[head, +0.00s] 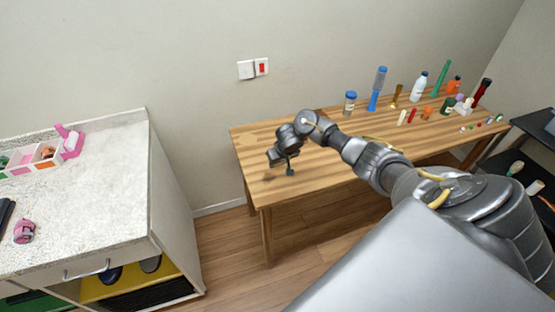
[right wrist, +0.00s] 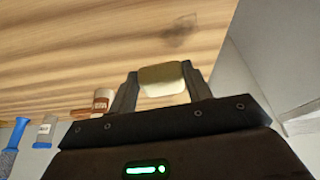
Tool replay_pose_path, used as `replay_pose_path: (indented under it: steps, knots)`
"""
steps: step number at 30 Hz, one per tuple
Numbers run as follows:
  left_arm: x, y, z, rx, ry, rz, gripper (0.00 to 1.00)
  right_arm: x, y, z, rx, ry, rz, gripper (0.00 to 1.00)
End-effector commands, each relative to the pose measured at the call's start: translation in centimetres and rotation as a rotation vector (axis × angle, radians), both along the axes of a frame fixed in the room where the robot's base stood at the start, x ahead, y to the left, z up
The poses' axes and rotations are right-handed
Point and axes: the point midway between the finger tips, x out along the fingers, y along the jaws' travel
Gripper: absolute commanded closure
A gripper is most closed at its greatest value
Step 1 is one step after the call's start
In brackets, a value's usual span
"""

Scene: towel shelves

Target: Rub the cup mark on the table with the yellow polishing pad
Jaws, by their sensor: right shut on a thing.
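The wooden table (head: 262,150) stands against the wall in the head view. My right gripper (head: 289,172) is over its left part, and its fingers look small and dark there. In the right wrist view the right gripper (right wrist: 160,86) is shut on the yellow polishing pad (right wrist: 162,80), a pale yellow block between the two fingers. The cup mark (right wrist: 180,30) shows as a faint dark smudge on the wood beyond the pad, apart from it in the picture. I cannot tell if the pad touches the table. My left gripper is not in view.
Several bottles and small items, such as a blue bottle (head: 380,80) and a white bottle (head: 419,86), stand on the table's back and right. A white-topped cabinet (head: 100,160) is at the left. The table's left end around the gripper is clear.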

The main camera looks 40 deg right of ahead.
Motion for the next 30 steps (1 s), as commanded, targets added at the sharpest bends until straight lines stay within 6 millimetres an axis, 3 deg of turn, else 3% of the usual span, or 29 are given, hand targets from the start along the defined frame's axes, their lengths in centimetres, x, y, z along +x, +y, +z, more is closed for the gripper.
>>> replay_pose_path:
  steps: [6, 10, 14, 19, 25, 27, 30]
  knots:
    - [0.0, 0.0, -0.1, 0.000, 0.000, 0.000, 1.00, 0.3, 0.2, 0.2, 0.000, -0.001, 0.007, 0.72]
    - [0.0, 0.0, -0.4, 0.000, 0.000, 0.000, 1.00, 1.9, 1.9, 2.0, 0.002, -0.008, 0.052, 0.72]
    - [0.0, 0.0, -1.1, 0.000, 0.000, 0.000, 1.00, 4.7, 5.6, 5.7, -0.002, -0.012, 0.162, 0.72]
    - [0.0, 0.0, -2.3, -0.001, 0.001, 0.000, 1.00, 6.6, 12.5, 11.5, -0.007, -0.010, 0.377, 0.72]
    - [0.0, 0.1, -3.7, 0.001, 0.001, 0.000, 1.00, 4.8, 19.6, 16.2, -0.010, -0.007, 0.639, 0.72]
    - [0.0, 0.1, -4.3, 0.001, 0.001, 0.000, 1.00, 2.8, 22.0, 17.2, -0.008, -0.003, 0.753, 0.72]
    - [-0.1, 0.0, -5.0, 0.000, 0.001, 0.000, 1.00, -0.4, 23.8, 17.8, -0.008, -0.001, 0.879, 0.72]
